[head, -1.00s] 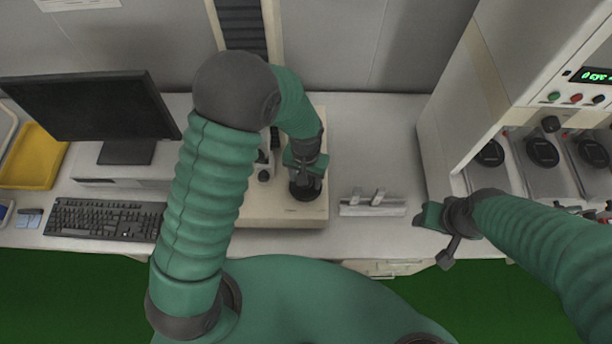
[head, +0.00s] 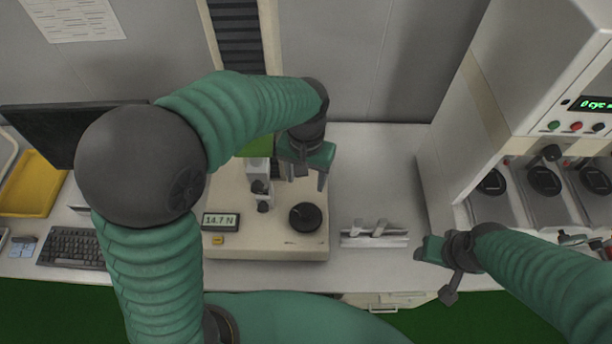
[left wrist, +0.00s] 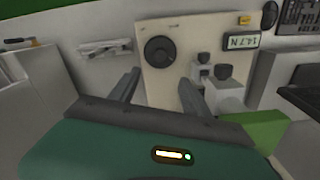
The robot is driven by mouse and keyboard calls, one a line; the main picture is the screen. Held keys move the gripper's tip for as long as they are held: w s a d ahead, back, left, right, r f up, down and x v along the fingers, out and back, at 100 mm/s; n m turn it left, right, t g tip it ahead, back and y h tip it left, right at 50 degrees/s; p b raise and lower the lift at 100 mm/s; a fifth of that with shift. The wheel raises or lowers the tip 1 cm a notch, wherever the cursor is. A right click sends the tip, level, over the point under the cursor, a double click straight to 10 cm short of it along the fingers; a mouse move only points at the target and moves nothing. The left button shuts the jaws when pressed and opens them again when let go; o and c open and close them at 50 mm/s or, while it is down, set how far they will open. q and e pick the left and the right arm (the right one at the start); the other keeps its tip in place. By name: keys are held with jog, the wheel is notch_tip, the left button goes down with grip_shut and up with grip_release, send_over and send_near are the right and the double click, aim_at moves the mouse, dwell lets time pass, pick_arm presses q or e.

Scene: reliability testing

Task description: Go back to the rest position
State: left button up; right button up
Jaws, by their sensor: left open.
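My left gripper (head: 309,181) is open and empty above the cream test stand (head: 265,240), near its right side. In the left wrist view my two left fingers (left wrist: 159,77) stand apart with nothing between them. The stand carries a black round knob (head: 305,214), a small display (head: 221,221) reading 14.7 N and a grey metal fixture (head: 262,190). The knob is in front of and below the left gripper, apart from it. My right gripper (head: 432,250) is at the bench's front edge on the right; its fingers are not clear.
A metal rack (head: 374,238) lies on the bench between the stand and my right gripper. A tall cycle-test machine (head: 500,130) stands at the right. A monitor (head: 60,130), keyboard (head: 72,248) and yellow tray (head: 32,185) are at the left. The bench behind the rack is clear.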

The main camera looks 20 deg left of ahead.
pick_arm(q)
jog(key=shift+r, duration=0.15)
jog(key=s+a+f+t+b, duration=0.1)
jog(key=s+a+f+t, duration=0.1)
jog(key=s+a+f, duration=0.4)
jog(key=s+a, duration=0.1)
jog(key=s, duration=0.2)
jog(key=shift+a+f+n+t+b, duration=0.2)
jog(key=shift+f+n+t+b, duration=0.1)
jog(key=shift+f, duration=0.05)
jog(key=shift+a, duration=0.1)
dwell(0.4)
dwell(0.3)
